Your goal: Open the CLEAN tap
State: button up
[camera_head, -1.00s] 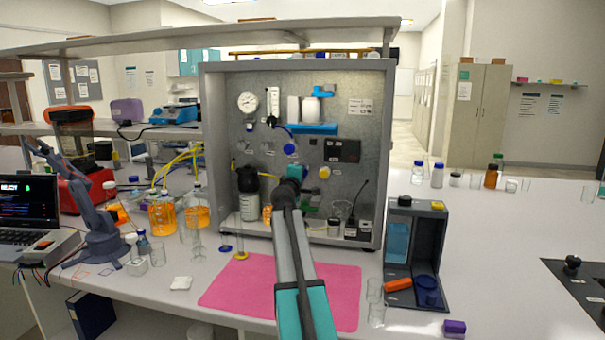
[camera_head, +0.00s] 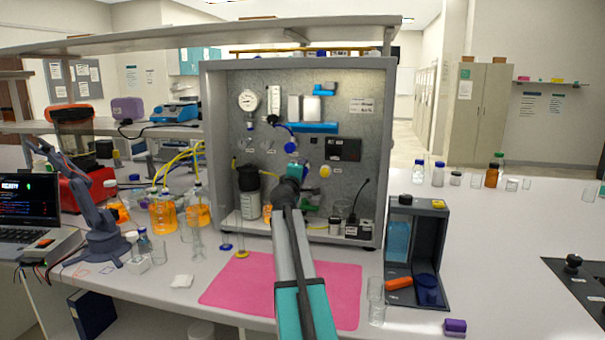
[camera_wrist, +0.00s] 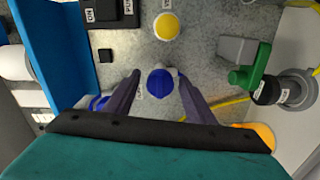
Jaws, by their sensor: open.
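In the wrist view a blue tap knob (camera_wrist: 161,83) on the metal panel lies between the fingertips of my gripper (camera_wrist: 160,76). The fingers stand apart, one on each side of the knob; whether either touches it I cannot tell. Its label is partly covered and too small to read, so I cannot confirm that it is the CLEAN tap. In the head view my gripper (camera_head: 293,174) is in front of the panel (camera_head: 355,95) and hides this knob. A yellow knob (camera_wrist: 166,27) is beside it, also in the head view (camera_head: 325,171). Another blue knob (camera_wrist: 97,102) is partly behind a finger.
A green-handled valve (camera_wrist: 250,80) and a grey fitting are close to the right finger in the wrist view. A blue bar (camera_wrist: 62,45) and a black switch box (camera_wrist: 110,14) are at the left.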

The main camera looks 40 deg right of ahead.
jog(key=b+v, duration=0.1)
jog(key=v, duration=1.2)
dwell(0.7)
